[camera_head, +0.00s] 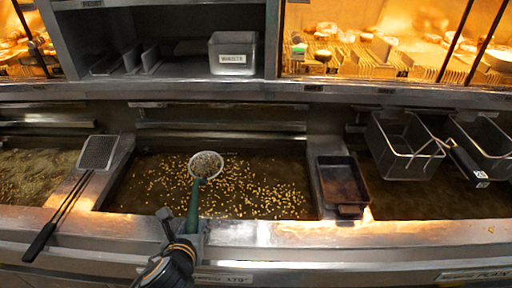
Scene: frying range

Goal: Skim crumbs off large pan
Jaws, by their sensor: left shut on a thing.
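The large pan (150,206) is the middle fryer vat, full of dark oil with many yellow crumbs floating in it. My left gripper (189,232) is at the pan's front edge, shut on the green handle of a round skimmer (206,165). The skimmer's mesh head is over the back left part of the oil and appears to hold crumbs. I cannot tell whether the head touches the oil. My right gripper is not in view.
A flat mesh scoop (98,152) with a long black handle lies on the left divider. A dark tray (342,183) sits on the right divider. Fry baskets (405,150) hang at the right. A waste bin (232,53) stands on the shelf above.

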